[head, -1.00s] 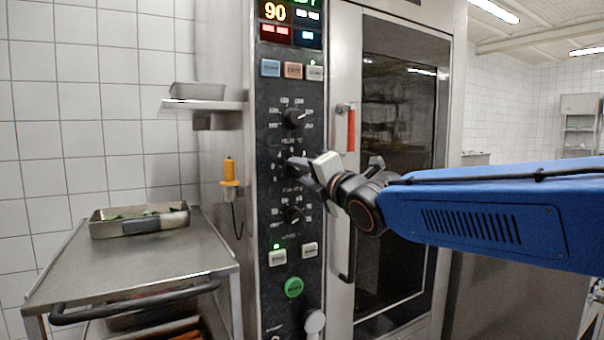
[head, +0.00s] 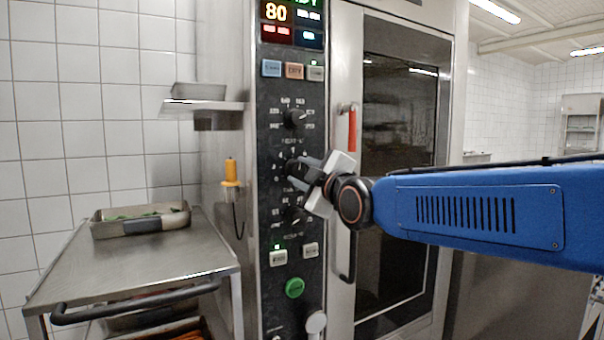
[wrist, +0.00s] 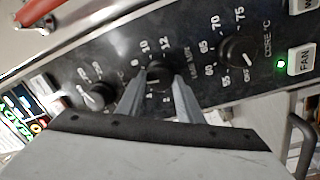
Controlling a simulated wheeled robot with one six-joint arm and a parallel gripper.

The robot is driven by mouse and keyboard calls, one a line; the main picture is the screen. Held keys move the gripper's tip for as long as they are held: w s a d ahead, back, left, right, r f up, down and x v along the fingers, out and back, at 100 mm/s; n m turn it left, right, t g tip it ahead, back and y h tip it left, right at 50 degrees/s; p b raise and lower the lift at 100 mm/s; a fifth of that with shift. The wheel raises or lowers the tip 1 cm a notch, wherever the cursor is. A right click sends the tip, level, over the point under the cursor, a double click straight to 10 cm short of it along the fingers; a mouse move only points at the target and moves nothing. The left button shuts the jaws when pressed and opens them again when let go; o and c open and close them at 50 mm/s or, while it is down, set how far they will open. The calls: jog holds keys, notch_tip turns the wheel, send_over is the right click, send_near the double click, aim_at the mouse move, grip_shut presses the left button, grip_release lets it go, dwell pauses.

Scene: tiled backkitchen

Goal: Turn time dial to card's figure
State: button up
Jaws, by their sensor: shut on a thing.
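The middle dial (head: 291,167) is a black knob on the oven's dark control panel (head: 265,200). My gripper (head: 299,171) is shut on it, its fingers reaching in from the right. In the wrist view the two grey fingers stand on either side of the middle dial (wrist: 158,76). Figures including 8, 10 and 12 are printed around that dial; the fingers hide part of the ring, and I cannot tell its exact setting. The display (head: 277,13) at the panel's top shows 80. No card with a figure can be made out.
An upper dial (head: 294,117) and a lower dial (head: 293,215) sit close above and below. A red-gripped door handle (head: 351,130) stands right of the panel. A steel trolley (head: 150,262) with a pan (head: 110,226) is at the left.

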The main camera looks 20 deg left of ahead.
jog(key=m+h, duration=0.1)
jog(key=m, duration=0.6)
jog(key=shift+m, duration=0.4)
jog(key=m, duration=0.6)
jog(key=shift+m, duration=0.3)
jog(key=o, duration=1.1)
jog(key=shift+c, duration=0.2)
jog(key=shift+r, duration=0.1)
jog(key=shift+s+d+r, duration=0.1)
jog(key=shift+s+d, duration=0.3)
jog(key=shift+d, duration=0.05)
jog(key=v, duration=1.6)
jog(key=shift+r, duration=0.2)
